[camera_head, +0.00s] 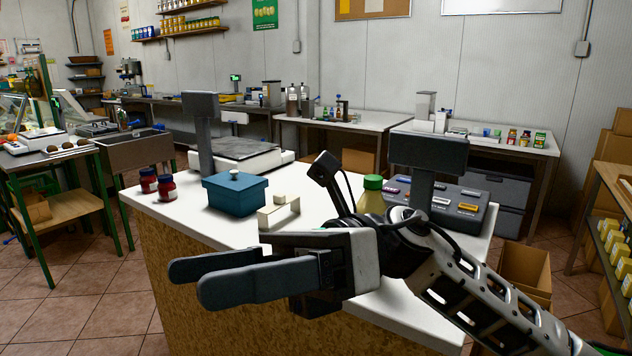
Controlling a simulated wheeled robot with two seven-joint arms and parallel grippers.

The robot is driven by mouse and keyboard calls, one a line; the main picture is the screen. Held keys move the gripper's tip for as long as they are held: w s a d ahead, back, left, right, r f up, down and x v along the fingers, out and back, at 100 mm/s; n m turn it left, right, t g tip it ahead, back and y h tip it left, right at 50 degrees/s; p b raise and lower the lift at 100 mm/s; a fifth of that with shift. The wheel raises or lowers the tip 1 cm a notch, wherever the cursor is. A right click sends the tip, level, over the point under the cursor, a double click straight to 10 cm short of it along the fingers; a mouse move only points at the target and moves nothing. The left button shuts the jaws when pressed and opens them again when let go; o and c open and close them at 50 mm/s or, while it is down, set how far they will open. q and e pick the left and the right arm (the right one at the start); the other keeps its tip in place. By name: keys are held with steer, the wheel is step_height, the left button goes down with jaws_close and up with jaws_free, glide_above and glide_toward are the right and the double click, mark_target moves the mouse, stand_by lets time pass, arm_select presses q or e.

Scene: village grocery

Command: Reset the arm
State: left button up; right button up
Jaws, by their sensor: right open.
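My right arm (490,300) comes in from the lower right and reaches left across the front of the white counter (385,305). Its right gripper (198,279) points left, with its two dark fingers apart and nothing seen between them. It appears in front of the counter's near edge. The wrist hides part of the counter top and the lower part of a green-capped yellowish bottle (371,196). My left gripper is not in view.
On the counter stand a blue lidded box (234,193), two red jars (166,187), a whitish handled object (279,211), a scale (240,150) and a cash register (436,200). An open cardboard box (525,268) and a shelf (612,205) are at right. Open floor lies at left.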

steer(key=w+d+f+n+t+h, duration=0.1)
steer(key=w+d+f+n+t, duration=0.4)
steer(key=n+t, duration=0.5)
steer(key=w+d+f+n+t+h, duration=0.2)
steer(key=w+f+n+t, duration=0.1)
steer(key=f+n+t, duration=0.55)
steer(key=w+d+f+n+t+h, duration=0.1)
steer(key=w+d+f+n+t, duration=0.35)
steer(key=n+t, duration=0.75)
steer(key=s+d+f+m+g+h, duration=0.3)
steer(key=s+f+m, duration=0.1)
steer(key=f, duration=0.4)
steer(key=s+d+f+m+g+h, duration=0.2)
steer(key=s+d+f+m+h, duration=0.1)
steer(key=f, duration=0.5)
steer(key=s+d+f+m+g+h, duration=0.3)
steer(key=s+f+m, duration=0.2)
steer(key=f, duration=0.3)
steer(key=shift+s+g, duration=0.35)
steer(key=shift+s, duration=0.5)
